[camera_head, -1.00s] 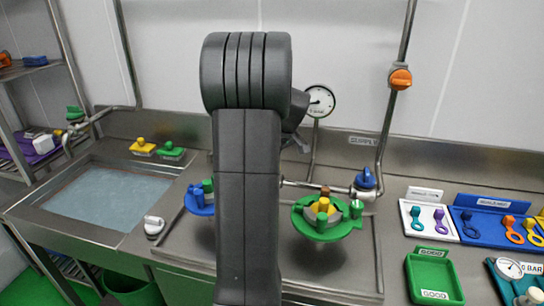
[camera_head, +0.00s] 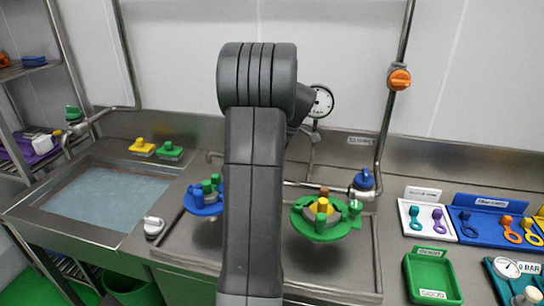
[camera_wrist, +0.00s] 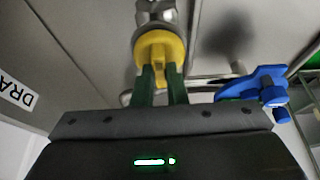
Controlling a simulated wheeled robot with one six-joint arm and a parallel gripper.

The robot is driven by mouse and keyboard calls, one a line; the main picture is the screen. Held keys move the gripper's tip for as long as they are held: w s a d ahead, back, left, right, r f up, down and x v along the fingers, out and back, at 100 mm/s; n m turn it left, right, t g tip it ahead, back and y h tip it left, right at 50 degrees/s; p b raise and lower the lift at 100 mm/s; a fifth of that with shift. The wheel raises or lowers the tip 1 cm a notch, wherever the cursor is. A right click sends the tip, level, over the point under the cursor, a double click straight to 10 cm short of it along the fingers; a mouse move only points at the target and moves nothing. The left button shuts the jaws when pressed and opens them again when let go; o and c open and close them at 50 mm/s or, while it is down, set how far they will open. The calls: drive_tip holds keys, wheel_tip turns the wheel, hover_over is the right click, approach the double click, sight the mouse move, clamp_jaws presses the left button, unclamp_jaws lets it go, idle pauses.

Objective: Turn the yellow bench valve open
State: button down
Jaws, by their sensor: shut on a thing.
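The yellow bench valve (camera_wrist: 160,50) shows in the wrist view as a yellow handle on a metal pipe fitting. My gripper (camera_wrist: 160,80) has its two dark green fingers closed on the handle, one on each side. In the head view my arm stands in front, so the valve and my gripper are hidden there.
A blue round holder (camera_head: 203,203) and a green round holder (camera_head: 320,230) stand either side of my arm; a blue part also shows in the wrist view (camera_wrist: 255,88). A gauge (camera_head: 322,101) and blue valve (camera_head: 364,180) are behind. A green tray (camera_head: 432,274) lies right.

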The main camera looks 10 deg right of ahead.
idle(0.3)
drive_tip(key=c, duration=1.5)
unclamp_jaws()
drive_tip(key=shift+o, duration=0.2)
drive_tip(key=shift+d+r, duration=0.1)
drive_tip(key=v, duration=1.3)
drive_tip(key=shift+r, duration=0.3)
drive_tip(key=shift+f, duration=0.1)
drive_tip(key=x, duration=1.3)
drive_tip(key=shift+f, duration=0.3)
